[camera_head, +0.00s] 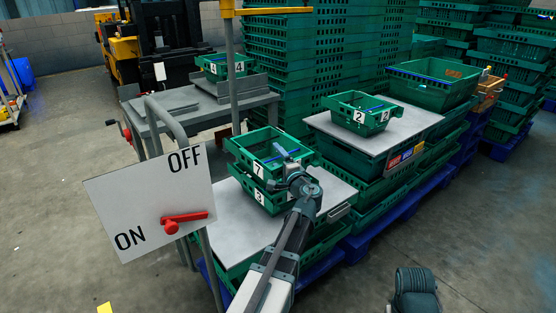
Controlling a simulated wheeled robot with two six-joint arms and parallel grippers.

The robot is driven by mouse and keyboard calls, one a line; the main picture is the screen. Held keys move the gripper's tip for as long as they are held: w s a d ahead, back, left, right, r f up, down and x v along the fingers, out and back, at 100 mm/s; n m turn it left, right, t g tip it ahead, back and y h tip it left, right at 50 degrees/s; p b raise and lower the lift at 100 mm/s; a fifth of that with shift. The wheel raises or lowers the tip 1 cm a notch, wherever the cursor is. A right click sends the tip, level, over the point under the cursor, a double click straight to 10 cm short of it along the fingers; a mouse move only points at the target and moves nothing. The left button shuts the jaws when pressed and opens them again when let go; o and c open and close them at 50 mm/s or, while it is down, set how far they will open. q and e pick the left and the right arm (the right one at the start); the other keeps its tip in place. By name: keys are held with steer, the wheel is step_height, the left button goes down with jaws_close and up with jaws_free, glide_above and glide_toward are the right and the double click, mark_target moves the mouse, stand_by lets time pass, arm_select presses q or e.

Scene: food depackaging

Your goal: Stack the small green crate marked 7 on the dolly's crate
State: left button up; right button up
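The small green crate marked 7 (239,152) is directly above another small green crate marked 3 (247,190). I cannot tell whether it rests fully on it or is held just over it. The lower crate stands on a pale board (229,222) on larger green crates. My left gripper (284,156) is at the right side of the crate marked 7, with a grey finger showing over its inside. The gripper's body hides part of both crates, and its closure is unclear. My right arm shows only as a dark part at the bottom right; its gripper is out of view.
A green crate marked 2 (357,117) stands on another pale board at right. A crate marked 4 (214,70) is on a grey cart (200,118). An ON/OFF sign with a red lever (184,218) stands at left. The floor at lower right is clear.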

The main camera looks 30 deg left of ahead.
arm_select(q)
steer(key=shift+r, duration=0.1)
steer(key=v, duration=1.2)
steer(key=s+d+f+n+g+h, duration=0.25)
steer(key=s+d+f, duration=0.2)
steer(key=f, duration=0.25)
steer(key=s+d+f+n+g+h, duration=0.1)
steer(key=s+d+f+g+h, duration=0.25)
steer(key=d+f, duration=0.3)
steer(key=s+d+f+g+h, duration=0.2)
steer(key=s+d+f+h, duration=0.1)
steer(key=s+d, duration=0.3)
steer(key=s+d+f+g+h, duration=0.2)
steer(key=s+d+f+h, duration=0.2)
steer(key=d, duration=0.6)
steer(key=shift+s+f+g, duration=0.4)
steer(key=shift+s+f, duration=0.35)
steer(key=shift+s, duration=0.35)
steer(key=shift+d, duration=0.1)
